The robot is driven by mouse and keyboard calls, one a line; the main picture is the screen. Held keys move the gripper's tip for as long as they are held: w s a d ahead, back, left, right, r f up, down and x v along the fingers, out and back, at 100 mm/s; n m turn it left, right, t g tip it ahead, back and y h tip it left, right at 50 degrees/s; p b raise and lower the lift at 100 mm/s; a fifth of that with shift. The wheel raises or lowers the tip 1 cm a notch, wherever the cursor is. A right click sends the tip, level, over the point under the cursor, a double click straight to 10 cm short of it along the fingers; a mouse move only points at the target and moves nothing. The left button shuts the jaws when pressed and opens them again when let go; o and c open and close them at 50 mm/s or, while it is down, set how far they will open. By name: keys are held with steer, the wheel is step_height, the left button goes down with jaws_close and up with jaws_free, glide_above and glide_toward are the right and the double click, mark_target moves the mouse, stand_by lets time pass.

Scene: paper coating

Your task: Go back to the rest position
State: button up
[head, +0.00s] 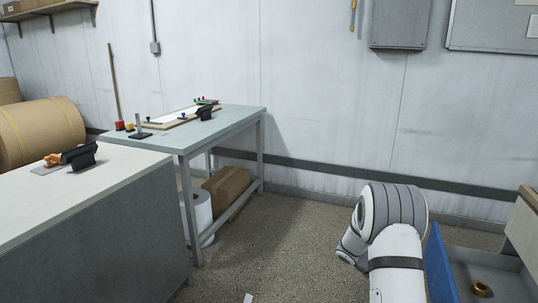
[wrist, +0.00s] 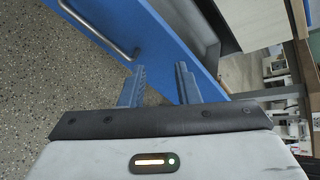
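My gripper (wrist: 160,88) shows in the wrist view with its two fingers apart and nothing between them. It is in front of a blue panel (wrist: 165,35) with a metal handle, which lies beyond the fingertips; I cannot tell whether they touch. In the head view my arm is at the lower right, beside an open blue drawer (head: 440,268). The gripper itself is hidden in the head view. A brass-coloured round object (head: 482,289) lies in the drawer.
A green-topped table (head: 235,117) holds a framed board (head: 183,117) and small tools. A white-topped counter (head: 90,195) stands at the left with a black holder (head: 80,157). A cardboard box (head: 227,186) and white roll (head: 203,215) sit under the table. The floor between is mostly clear.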

steer(key=s+a+r+m+t+y+p, duration=0.3)
steer(key=s+a+r+m+p, duration=0.2)
steer(key=r, duration=0.6)
steer(key=s+a+r+m+t+y+p, duration=0.2)
steer(key=s+a+r+m+y+p, duration=0.2)
steer(key=s+a+r+m, duration=0.5)
steer(key=s+a+r+m+t+y+p, duration=0.3)
steer(key=s+a+r+m+p, duration=0.3)
steer(key=a+r+m, duration=0.3)
step_height(320, 180, up, 4)
steer(key=shift+s+a+r+t+y, duration=0.15)
steer(key=shift+s+a+t+y, duration=0.15)
steer(key=shift+s+a, duration=0.55)
